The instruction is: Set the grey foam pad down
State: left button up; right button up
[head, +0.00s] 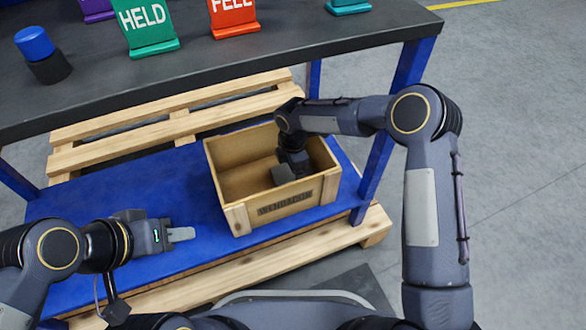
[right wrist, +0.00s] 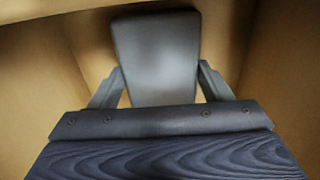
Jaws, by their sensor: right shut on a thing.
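The grey foam pad (right wrist: 156,55) is a flat grey block between the two fingers of my right gripper (right wrist: 160,82) in the right wrist view. In the head view the pad (head: 283,174) shows as a small dark grey piece inside the wooden crate (head: 238,216). My right gripper (head: 292,163) reaches down into the crate from above and is shut on the pad. Whether the pad touches the crate floor is unclear. My left gripper (head: 181,234) is outside the crate at the left, with nothing seen in it. Its finger gap cannot be made out.
The crate stands on a blue surface (head: 160,192) over a wooden pallet (head: 350,236). A dark tabletop (head: 200,65) lies above and behind, with a green HELD sign (head: 146,22), an orange sign (head: 234,15) and a blue-topped cylinder (head: 36,45). A blue post (head: 376,170) stands right of the crate.

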jog(key=o, duration=1)
jog(key=shift+o, duration=0.2)
notch_tip(320, 180, up, 7)
jog(key=p, duration=0.3)
jog(key=shift+f, duration=0.15)
jog(key=shift+r+p, duration=0.3)
jog(key=shift+r, duration=0.15)
